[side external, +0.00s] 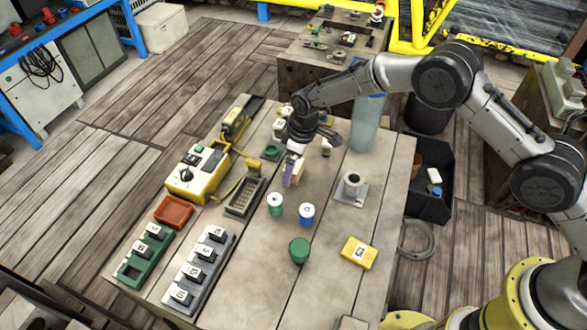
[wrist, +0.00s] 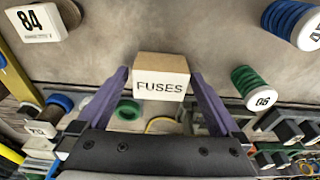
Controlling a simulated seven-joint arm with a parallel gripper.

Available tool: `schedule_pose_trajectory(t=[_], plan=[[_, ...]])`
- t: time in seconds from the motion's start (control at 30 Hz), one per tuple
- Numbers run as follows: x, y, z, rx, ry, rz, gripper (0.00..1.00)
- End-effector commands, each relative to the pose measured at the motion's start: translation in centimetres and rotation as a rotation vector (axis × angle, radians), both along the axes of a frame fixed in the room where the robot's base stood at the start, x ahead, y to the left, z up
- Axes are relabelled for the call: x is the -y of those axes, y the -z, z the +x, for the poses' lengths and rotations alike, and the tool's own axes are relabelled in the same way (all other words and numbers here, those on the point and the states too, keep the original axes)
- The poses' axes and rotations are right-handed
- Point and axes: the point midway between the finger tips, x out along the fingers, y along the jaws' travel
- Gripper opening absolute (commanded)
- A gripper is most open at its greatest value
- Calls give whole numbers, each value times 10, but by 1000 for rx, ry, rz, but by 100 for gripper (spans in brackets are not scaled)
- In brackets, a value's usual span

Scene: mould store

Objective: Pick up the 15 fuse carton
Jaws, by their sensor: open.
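A small tan carton (wrist: 161,70) with a white face reading FUSES sits between the fingers in the wrist view. No number shows on that face, so I cannot tell whether it is the 15. My gripper (wrist: 160,82) has its two purple fingers apart, one on each side of the carton, and it is open. In the side view my gripper (side external: 292,176) points down at the middle of the table, and the pale carton (side external: 299,171) shows partly behind a purple finger. I cannot tell whether the fingers touch it.
A green spool (side external: 275,205) and a blue spool (side external: 307,214) stand just in front of my gripper. A grey post on a plate (side external: 352,187) is to the right, with a yellow labelled block (side external: 359,253) nearer. Racks of numbered blocks (side external: 198,270) fill the left front.

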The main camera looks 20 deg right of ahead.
Motion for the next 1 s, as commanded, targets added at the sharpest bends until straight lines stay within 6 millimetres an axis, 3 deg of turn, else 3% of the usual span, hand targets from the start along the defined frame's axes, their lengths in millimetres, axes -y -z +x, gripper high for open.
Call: schedule_pose_trajectory(t=[0.27,0.73,1.0], plan=[[-1,2,1,2,-1,1,100],[-1,2,1,1,0,1,15],[-1,1,1,3,0,1,15]])
